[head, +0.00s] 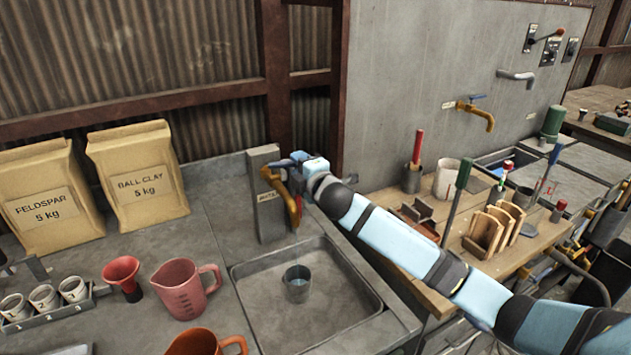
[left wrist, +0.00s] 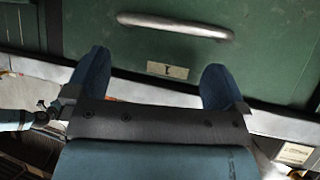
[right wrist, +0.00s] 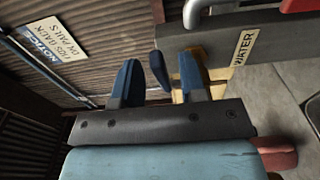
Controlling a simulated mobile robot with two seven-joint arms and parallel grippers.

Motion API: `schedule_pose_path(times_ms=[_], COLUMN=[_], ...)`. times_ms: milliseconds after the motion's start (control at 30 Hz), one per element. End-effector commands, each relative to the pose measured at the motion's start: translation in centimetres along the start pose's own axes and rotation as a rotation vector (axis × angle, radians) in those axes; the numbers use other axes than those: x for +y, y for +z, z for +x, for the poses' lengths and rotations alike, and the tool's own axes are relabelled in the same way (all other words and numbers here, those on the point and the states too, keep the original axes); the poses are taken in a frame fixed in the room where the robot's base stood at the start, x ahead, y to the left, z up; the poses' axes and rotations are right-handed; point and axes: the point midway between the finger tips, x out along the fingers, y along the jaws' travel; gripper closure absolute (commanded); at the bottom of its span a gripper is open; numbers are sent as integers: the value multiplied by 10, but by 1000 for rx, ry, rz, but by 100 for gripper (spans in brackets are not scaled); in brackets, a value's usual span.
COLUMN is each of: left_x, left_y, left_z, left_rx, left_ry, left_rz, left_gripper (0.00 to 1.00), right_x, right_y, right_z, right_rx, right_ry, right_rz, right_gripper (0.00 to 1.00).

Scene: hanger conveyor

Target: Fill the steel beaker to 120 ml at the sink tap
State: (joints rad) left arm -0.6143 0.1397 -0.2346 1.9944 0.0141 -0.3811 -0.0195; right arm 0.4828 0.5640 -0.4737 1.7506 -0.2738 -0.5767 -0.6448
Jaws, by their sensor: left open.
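The steel beaker (head: 297,284) stands upright in the sink basin (head: 345,297), below the tap. The yellow tap (head: 290,195) is on a grey post, whose WATER label (right wrist: 243,48) shows in the right wrist view. My right gripper (head: 290,162) is at the top of the tap. Its fingers (right wrist: 158,80) are partly apart, with a dark blue lever (right wrist: 158,70) showing between their tips and gaps beside it. My left gripper (left wrist: 150,80) is open and empty, facing a green drawer (left wrist: 250,60).
A pink measuring jug (head: 182,290), a red funnel (head: 123,277), an orange jug (head: 205,343) and a rack of small cups (head: 45,300) stand left of the sink. Two clay bags (head: 138,178) are behind. A wooden bench (head: 440,215) with tools stands right.

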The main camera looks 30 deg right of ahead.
Motion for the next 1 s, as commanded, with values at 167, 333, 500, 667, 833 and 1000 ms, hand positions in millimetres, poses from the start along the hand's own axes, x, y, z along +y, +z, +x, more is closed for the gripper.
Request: schedule_pose_path(times_ms=[167, 333, 500, 667, 833, 1000], left_x=[0, 1, 1, 1, 1, 1], left_y=[4, 4, 2, 3, 3, 3], left_z=[3, 4, 4, 4, 4, 5], left_rx=[-3, -1, 2, 0, -1, -3], left_ry=[1, 1, 2, 2, 2, 1], left_rz=[-5, -8, -10, -11, -12, -11], left_gripper=[0, 0, 0, 0, 0, 0], right_x=[-2, -2, -1, 0, 0, 0], right_y=[0, 0, 0, 0, 0, 0], right_z=[-44, -79, -99, -105, -105, -105], right_rx=[2, 1, 1, 1, 0, 0], right_ry=[-1, -2, -1, -1, -1, -1], right_rz=[-2, 0, -1, 0, 0, 0], right_gripper=[62, 62, 62, 62, 62, 62])
